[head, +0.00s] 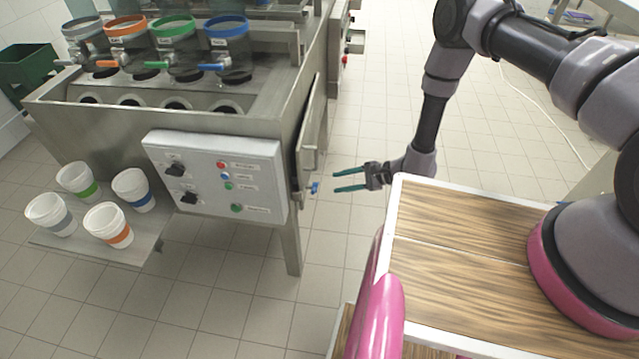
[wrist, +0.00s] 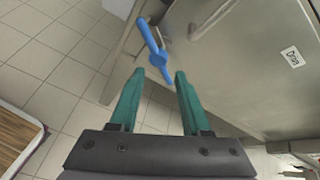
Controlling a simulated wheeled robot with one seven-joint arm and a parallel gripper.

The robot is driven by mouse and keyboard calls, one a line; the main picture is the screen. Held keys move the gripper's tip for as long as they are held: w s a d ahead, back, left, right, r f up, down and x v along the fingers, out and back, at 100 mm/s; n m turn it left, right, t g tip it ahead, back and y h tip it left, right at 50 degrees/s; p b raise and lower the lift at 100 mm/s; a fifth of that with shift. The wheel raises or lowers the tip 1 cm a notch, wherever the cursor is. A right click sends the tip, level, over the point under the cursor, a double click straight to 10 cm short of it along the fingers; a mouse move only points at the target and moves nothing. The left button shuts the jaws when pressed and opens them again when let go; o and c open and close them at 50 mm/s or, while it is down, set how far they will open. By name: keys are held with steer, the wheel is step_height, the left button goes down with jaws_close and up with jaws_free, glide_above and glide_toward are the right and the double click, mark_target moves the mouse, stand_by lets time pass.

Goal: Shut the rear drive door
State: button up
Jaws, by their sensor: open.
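A grey metal door (head: 311,135) is on the right side of the filling machine in the head view. It seems to stand slightly out from the side; the exact angle is hard to tell. The door panel fills the upper right of the wrist view (wrist: 240,60) and carries a small white label. A blue handle (head: 315,188) is near its lower edge; it also shows in the wrist view (wrist: 157,58). My gripper (head: 335,181) is open and empty, just right of the handle. In the wrist view, the handle lies ahead of the fingertips (wrist: 160,76), not between them.
The machine's control box (head: 215,175) with knobs and buttons faces forward. Several cups stand on a low shelf (head: 150,232) at left. A machine leg (head: 290,245) stands below the door. The tiled floor (head: 385,60) right of the door is clear.

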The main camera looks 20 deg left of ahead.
mark_target(317, 183)
step_height(317, 183, down, 5)
steer(key=w+d+n+t+y, duration=0.1)
steer(key=n+t+y, duration=0.1)
steer(key=t, duration=0.1)
steer(key=x, duration=1)
steer(key=shift+w+a, duration=0.3)
steer(key=shift+a, duration=0.05)
jaws_close()
stand_by(0.8)
